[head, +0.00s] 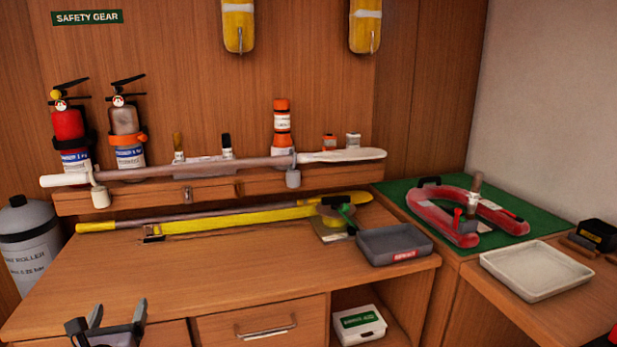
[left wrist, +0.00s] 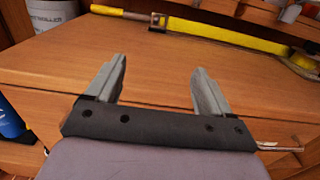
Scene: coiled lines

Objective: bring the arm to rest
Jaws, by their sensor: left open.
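My left gripper (head: 117,318) shows at the bottom left of the head view, in front of the wooden desk's front edge. In the left wrist view its two grey fingers (left wrist: 158,88) stand wide apart with nothing between them. Bare desk top (left wrist: 150,62) lies beyond the fingertips. My right gripper is in neither view.
A gas cylinder (head: 28,245) stands to the left. A drawer handle (head: 265,331) juts from the front. The desk's middle is clear.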

